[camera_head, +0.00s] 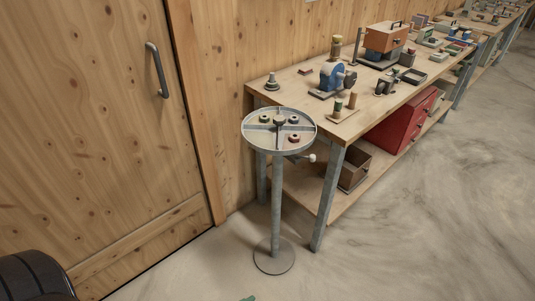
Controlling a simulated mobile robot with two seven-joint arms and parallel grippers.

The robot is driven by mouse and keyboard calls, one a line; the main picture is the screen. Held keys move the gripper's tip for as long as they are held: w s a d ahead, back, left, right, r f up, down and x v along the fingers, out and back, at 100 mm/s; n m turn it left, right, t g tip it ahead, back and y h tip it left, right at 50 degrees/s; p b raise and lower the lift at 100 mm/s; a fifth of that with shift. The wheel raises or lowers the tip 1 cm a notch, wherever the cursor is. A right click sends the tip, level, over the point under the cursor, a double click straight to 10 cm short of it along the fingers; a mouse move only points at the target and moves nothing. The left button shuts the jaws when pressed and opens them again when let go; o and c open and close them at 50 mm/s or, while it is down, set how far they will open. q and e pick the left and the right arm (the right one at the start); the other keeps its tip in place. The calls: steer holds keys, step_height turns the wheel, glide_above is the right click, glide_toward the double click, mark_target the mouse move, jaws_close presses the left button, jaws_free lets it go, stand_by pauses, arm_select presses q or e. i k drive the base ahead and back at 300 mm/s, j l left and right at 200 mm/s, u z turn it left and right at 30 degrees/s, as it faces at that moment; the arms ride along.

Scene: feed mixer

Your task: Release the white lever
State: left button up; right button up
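A round grey tray (255,141) with dividers stands on a thin metal post with a round foot, left of the workbench. A short lever sticks out to the right from under the tray and ends in a white knob (312,158). The lever's inner end is hidden under the tray. Several small dark and reddish round parts lie in the tray around a dark centre hub (280,120). Neither of my grippers is in view, and nothing is seen touching the lever.
A wooden workbench (300,85) runs along the wall, holding a blue vise (331,76) and other tools. A red drawer cabinet (400,125) and an open box (355,168) sit below it. A wooden door (90,130) is at left.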

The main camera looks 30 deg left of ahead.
mark_target(312, 157)
steer(key=u, duration=0.5)
steer(key=i+l+u, duration=0.15)
steer(key=l, duration=0.55)
steer(key=i+l+u, duration=0.2)
steer(key=l, duration=0.55)
steer(key=i+l+u, duration=0.15)
steer(key=l, duration=0.6)
steer(key=i+l+u, duration=0.15)
steer(key=l, duration=0.6)
steer(key=i+l+u, duration=0.15)
steer(key=l, duration=0.6)
